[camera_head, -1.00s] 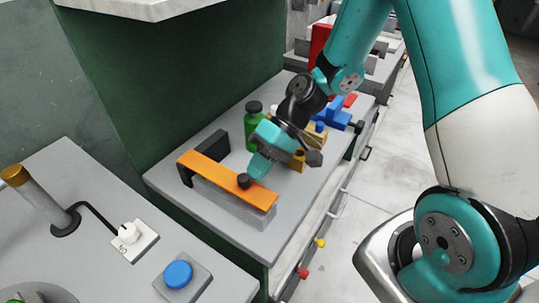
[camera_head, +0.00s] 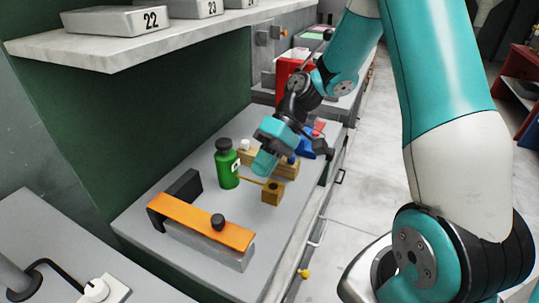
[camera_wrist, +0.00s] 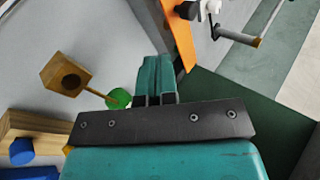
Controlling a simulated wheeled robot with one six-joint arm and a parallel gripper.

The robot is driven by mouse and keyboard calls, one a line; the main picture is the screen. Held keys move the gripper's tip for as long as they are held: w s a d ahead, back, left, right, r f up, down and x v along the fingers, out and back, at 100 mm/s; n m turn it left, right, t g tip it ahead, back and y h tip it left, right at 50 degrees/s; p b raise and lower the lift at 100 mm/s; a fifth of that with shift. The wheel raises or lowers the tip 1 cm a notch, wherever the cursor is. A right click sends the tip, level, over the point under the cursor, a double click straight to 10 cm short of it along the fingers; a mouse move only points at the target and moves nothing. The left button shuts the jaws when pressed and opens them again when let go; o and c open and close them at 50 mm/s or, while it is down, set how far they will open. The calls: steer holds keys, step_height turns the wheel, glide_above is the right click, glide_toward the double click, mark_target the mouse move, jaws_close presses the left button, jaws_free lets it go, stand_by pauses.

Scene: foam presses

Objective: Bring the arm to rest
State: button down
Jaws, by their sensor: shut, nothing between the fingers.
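My gripper (camera_head: 264,164) is shut and empty in the head view. It hangs above the grey bench top, to the right of a green bottle with a dark cap (camera_head: 227,165). In the wrist view its two teal fingers (camera_wrist: 156,77) are pressed together with nothing between them. My teal and white arm reaches in from the upper right of the head view and is bent down over the bench.
An orange bar with a black knob (camera_head: 203,221) lies nearest on the bench. A wooden block with a hole (camera_head: 273,192) is close to my gripper. A shelf (camera_head: 130,49) with numbered grey boxes overhangs the back left.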

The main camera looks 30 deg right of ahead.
steer(key=s+a+r+n+t+h, duration=0.1)
steer(key=s+a+r+n+h, duration=0.1)
steer(key=s+a+r, duration=0.3)
steer(key=s+a+r+n+t+h, duration=0.1)
steer(key=s+a+r, duration=0.4)
steer(key=s, duration=0.6)
steer(key=shift+r+n+t+h, duration=0.3)
steer(key=shift+r+n+h, duration=0.1)
steer(key=shift+r+h, duration=0.45)
steer(key=shift+f, duration=0.1)
